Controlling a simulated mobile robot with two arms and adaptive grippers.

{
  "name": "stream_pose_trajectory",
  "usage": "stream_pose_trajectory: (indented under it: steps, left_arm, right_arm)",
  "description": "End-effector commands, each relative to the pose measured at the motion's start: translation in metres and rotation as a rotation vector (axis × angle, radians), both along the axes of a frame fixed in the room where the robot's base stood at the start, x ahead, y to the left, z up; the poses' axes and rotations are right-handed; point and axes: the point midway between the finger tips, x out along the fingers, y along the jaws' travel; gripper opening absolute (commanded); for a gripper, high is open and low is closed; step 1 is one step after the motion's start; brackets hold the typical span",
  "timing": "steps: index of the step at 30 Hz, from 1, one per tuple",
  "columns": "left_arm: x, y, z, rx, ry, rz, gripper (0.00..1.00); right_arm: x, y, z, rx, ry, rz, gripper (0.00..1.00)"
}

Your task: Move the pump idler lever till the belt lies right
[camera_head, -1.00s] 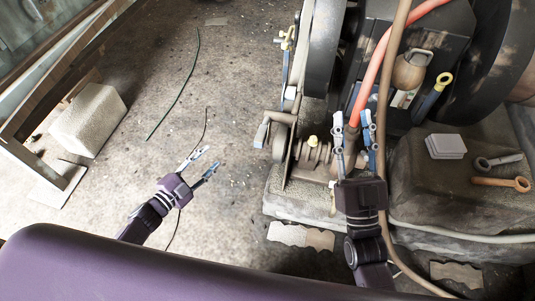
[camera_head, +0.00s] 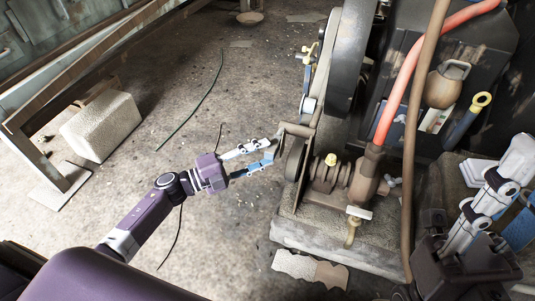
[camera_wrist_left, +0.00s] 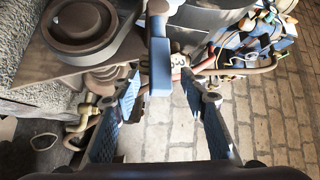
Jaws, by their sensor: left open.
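My left gripper (camera_head: 277,147) is open beside the pump idler lever. The lever's grey handle (camera_head: 281,134) is at its fingertips in the head view. In the left wrist view the blue-grey handle (camera_wrist_left: 160,66) stands between the two spread fingers (camera_wrist_left: 158,104), with gaps on both sides. The lever arm (camera_head: 298,130) runs from the handle towards the engine, above a small round pulley (camera_head: 294,157). I cannot make out clearly how the belt lies. My right gripper (camera_head: 510,185) is at the lower right, its white and blue fingers apart, and holds nothing visible.
A big dark wheel (camera_head: 346,60) stands behind the lever. A red hose (camera_head: 397,85) and a brown hose (camera_head: 414,120) hang in front of the engine. A stone block (camera_head: 101,127) lies on the left. The floor left of the engine is mostly clear.

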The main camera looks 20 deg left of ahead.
Motion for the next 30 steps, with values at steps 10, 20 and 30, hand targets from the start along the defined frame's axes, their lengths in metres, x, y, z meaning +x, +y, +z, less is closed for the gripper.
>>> stream_pose_trajectory:
  steps: [10,20,30]
  left_arm:
    - [0.0128,-0.0136,0.0006,0.000,0.002,0.002,0.40]
    - [0.0126,-0.0132,0.0006,0.000,0.002,0.002,0.18]
    - [0.0125,-0.0130,0.0005,0.000,0.002,0.002,0.00]
  right_arm:
    - [0.0003,0.0002,-0.0046,0.000,0.001,0.000,0.33]
    - [0.0005,0.0003,-0.0045,-0.001,0.002,0.000,0.33]
    - [0.0005,0.0002,-0.0046,-0.001,0.002,0.000,0.33]
